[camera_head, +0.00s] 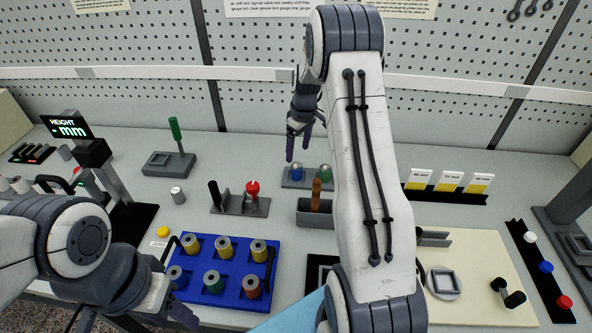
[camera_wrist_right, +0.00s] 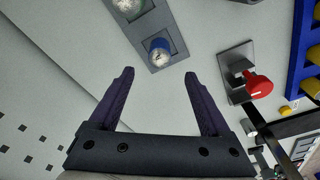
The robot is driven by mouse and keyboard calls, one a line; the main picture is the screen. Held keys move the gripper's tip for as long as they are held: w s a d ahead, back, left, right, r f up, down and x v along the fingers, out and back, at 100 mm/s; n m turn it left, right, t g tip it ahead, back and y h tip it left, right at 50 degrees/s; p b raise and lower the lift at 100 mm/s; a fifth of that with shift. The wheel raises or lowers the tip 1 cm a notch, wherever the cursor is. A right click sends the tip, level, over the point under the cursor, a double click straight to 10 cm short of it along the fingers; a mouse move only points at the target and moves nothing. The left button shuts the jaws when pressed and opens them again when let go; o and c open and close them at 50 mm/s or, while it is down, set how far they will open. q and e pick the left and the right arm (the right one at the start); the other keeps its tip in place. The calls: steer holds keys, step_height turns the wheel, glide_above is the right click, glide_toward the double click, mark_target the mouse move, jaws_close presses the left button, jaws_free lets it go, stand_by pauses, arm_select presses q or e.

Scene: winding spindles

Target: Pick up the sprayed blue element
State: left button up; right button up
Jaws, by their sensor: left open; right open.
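The blue element (camera_head: 296,174) stands upright in a small grey two-place holder (camera_head: 287,184), left of a green element (camera_head: 325,172). In the right wrist view, the blue element (camera_wrist_right: 160,50) shows a pale, speckled top and sits in a square recess. My right gripper (camera_head: 298,152) is open and empty, close to the blue element. In the right wrist view, the element lies just beyond the gap between its fingertips (camera_wrist_right: 158,76), apart from both.
A stand with a red knob (camera_head: 253,188) is left of the holder; a grey bin (camera_head: 313,217) with a brown-handled tool is in front. My right arm hides the table behind it.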

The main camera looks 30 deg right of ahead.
mark_target(297, 166)
steer(key=shift+w+a+f, duration=0.1)
steer(key=shift+f, duration=0.85)
step_height(297, 166, down, 5)
steer(key=p, duration=0.2)
steer(key=shift+p, duration=0.35)
steer(key=shift+w+f, duration=0.1)
steer(key=shift+f, duration=0.15)
steer(key=c, duration=1.2)
jaws_close()
steer(key=shift+r, duration=0.1)
